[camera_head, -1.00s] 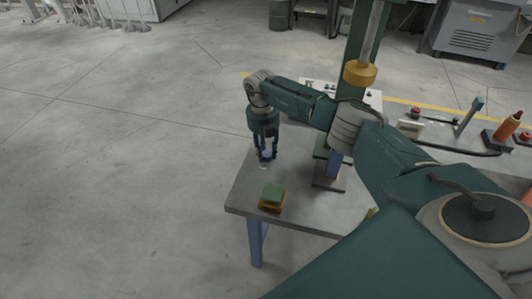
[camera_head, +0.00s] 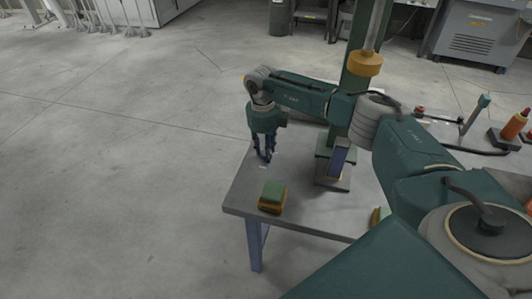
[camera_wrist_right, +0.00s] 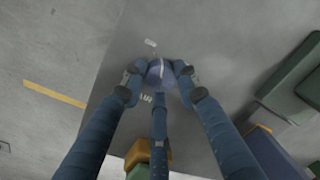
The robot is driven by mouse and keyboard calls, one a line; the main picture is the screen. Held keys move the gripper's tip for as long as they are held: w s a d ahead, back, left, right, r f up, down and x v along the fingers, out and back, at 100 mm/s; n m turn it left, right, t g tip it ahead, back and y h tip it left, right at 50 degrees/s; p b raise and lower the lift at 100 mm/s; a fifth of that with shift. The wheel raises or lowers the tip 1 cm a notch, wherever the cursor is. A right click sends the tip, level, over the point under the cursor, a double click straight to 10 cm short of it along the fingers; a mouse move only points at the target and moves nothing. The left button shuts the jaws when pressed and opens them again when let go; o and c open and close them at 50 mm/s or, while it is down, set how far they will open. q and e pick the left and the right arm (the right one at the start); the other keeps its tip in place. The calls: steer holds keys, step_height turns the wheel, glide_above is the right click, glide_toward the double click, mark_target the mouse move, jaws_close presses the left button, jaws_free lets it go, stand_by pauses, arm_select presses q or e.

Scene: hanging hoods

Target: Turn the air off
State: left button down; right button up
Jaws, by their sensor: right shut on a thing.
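A round blue knob (camera_wrist_right: 161,72) with a pale line across its top sits on the grey table top. Small white labels (camera_wrist_right: 150,43) lie on the table beside it. My right gripper (camera_head: 264,158) points down at the table's left part, and in the right wrist view its three blue fingers (camera_wrist_right: 160,80) are closed around the knob. In the head view the fingers hide the knob. My left gripper is not in view.
The grey table (camera_head: 238,197) also holds a green and yellow block (camera_head: 272,196) near its front edge and a green post (camera_head: 357,90) with a blue part at its base. An orange bottle (camera_head: 515,124) stands at the right. The floor left of the table is clear.

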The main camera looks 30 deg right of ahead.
steer(key=shift+n+b, duration=0.75)
steer(key=shift+n, duration=1.25)
steer(key=shift+r, duration=0.1)
steer(key=o, duration=1.2)
steer(key=shift+c, duration=0.2)
step_height(320, 180, up, 12)
steer(key=shift+s+a, duration=0.2)
steer(key=shift+a, duration=0.1)
